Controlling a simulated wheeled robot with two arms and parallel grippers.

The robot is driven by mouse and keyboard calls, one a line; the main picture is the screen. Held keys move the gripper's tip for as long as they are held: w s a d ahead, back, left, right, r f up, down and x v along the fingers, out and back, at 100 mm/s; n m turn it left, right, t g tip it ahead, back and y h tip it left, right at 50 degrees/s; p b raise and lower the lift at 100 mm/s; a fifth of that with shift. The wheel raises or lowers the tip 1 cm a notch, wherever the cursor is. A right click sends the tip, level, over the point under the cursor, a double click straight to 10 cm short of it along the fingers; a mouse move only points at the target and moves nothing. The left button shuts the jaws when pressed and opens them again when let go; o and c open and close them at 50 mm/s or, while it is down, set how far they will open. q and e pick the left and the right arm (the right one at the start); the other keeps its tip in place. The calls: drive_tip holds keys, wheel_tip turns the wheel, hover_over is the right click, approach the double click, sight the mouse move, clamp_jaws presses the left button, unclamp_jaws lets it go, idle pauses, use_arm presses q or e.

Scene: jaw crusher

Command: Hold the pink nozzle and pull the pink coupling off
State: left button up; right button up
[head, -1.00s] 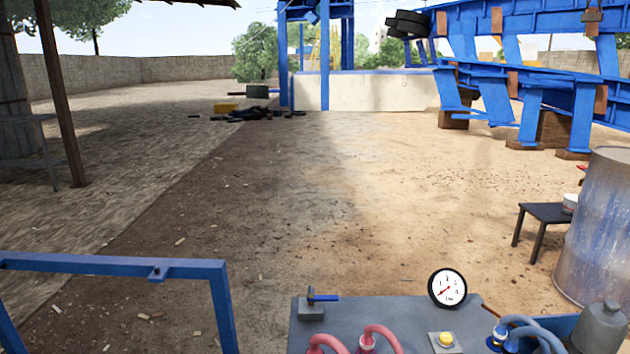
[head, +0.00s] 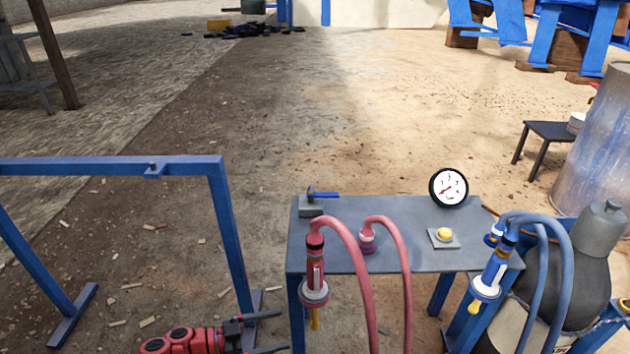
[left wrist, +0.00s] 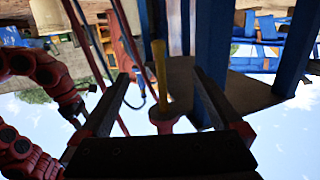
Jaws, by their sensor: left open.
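The pink nozzle (head: 316,278) stands upright at the near left edge of the grey table, with a round pink collar and a yellow tip pointing down. A pink coupling (head: 315,241) with a hose sits at its top. My left gripper (head: 283,331) is open and empty, low and left of the nozzle, its fingers pointing toward it. In the left wrist view, which looks upside down, the nozzle's yellow tip (left wrist: 160,70) shows between the two open fingers, apparently beyond them; I see no contact.
A blue nozzle (head: 492,272) is at the right. A blue frame (head: 215,200) stands left of my gripper.

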use_arm(q)
drive_tip(key=r+x, duration=0.1)
drive_tip(key=x, duration=0.8)
drive_tip(key=shift+d+f, duration=0.25)
drive_tip(key=shift+f, duration=0.2)
clamp_jaws()
idle(0.8)
drive_tip(key=c, duration=0.8)
unclamp_jaws()
